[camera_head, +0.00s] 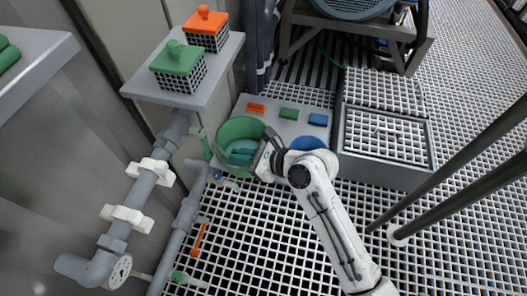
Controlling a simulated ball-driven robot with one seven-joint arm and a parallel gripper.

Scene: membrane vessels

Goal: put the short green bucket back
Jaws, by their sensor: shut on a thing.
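The short green bucket (226,131) is left of my arm's end, its open top facing up toward the camera. A darker teal-green shape shows inside it; I cannot tell what it is. My gripper (262,152) is shut on the bucket's right rim. The gripper's body hides part of that side. A grey platform (272,125) lies behind, with an orange block (256,108), a green block (289,114) and a blue block (318,119) in a row. I cannot tell whether the bucket touches the platform.
A blue bucket (307,142) stands right of my gripper, partly hidden by my arm. A grey shelf (205,101) bears green-lidded (179,68) and orange-lidded (206,31) grid baskets. Grey pipes (187,205) run at left. A recessed grating box (385,145) is at right.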

